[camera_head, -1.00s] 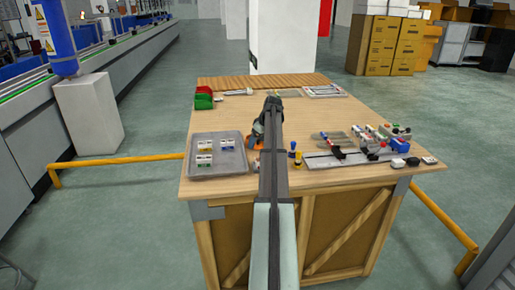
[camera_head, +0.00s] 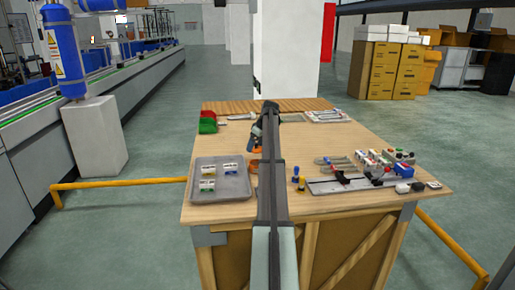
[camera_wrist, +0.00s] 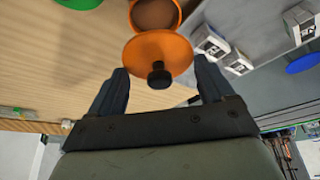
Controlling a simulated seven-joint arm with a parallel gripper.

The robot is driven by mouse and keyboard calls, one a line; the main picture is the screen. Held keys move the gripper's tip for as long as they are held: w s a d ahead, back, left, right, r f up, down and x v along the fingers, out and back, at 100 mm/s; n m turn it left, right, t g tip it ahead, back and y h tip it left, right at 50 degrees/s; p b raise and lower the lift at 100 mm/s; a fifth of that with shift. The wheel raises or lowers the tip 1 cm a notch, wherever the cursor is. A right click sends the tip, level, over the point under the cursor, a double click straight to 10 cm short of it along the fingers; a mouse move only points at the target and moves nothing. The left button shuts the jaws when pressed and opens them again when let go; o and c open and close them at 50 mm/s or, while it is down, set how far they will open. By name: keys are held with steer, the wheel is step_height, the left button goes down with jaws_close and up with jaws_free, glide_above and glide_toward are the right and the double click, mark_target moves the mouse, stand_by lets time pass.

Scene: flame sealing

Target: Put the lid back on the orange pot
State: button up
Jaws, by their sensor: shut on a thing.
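The orange lid (camera_wrist: 150,52) with its black knob (camera_wrist: 160,75) is between the fingers of my gripper (camera_wrist: 158,64) in the wrist view. The fingers are at opposite sides of its rim, shut on it. The open orange pot (camera_wrist: 157,14), with a brown inside, shows just beyond the lid and is cut off by the top edge. The lid overlaps part of its rim in the picture; I cannot tell whether they touch. In the head view my gripper (camera_head: 256,138) is over the table's middle, and my arm hides most of the pot and lid.
A grey tray (camera_head: 239,194) with small labelled boxes is on the left of the wooden table (camera_head: 310,150). Red and green bins (camera_head: 208,122) are behind it. Stamps, a rail and several small items crowd the right side.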

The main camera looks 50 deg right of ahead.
steer(key=shift+f, duration=3.05)
steer(key=shift+f, duration=0.15)
steer(key=o, duration=0.9)
steer(key=shift+r, duration=3.5)
jaws_close()
